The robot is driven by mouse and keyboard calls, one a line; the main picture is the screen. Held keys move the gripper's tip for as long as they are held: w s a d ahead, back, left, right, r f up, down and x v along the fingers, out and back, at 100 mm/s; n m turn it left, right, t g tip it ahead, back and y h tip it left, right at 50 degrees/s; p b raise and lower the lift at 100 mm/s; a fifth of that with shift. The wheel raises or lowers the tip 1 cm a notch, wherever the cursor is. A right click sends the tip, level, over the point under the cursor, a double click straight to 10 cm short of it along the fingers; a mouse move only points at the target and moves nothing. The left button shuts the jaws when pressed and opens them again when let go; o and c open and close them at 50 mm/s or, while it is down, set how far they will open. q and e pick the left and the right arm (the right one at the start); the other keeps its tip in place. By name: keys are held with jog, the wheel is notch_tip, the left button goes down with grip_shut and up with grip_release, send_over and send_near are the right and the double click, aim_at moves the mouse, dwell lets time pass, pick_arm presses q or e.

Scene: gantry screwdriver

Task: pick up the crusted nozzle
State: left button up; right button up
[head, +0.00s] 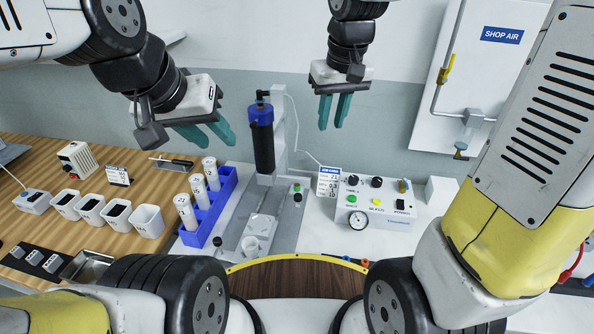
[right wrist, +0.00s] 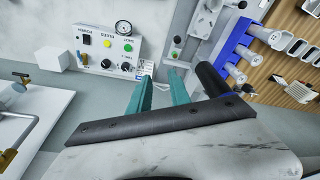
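I cannot pick out the crusted nozzle for certain in either view. A dispensing stand (head: 284,115) carries a black barrel with a blue cap (head: 262,135), pointing down over a white fixture with a small white cup (head: 252,244). The barrel's lower tip is too small to make out. My left gripper (head: 218,143) is open and empty, in the air left of the barrel. My right gripper (head: 331,127) is open and empty, in the air right of the stand. Its two green fingers stand apart in the right wrist view (right wrist: 160,76).
A blue rack (head: 213,213) holds several white cartridges left of the stand. White bins (head: 92,208) and a metal tray (head: 88,266) sit on the wooden bench. A control box (head: 375,205) with a gauge stands right. A shop-air panel (head: 478,75) is on the wall.

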jog(key=n+g+h, duration=0.1)
jog(key=n+g, duration=0.1)
send_over(297, 185)
notch_tip(297, 185, down, 8)
notch_tip(297, 185, down, 16)
jog(key=shift+f, duration=0.15)
grip_shut()
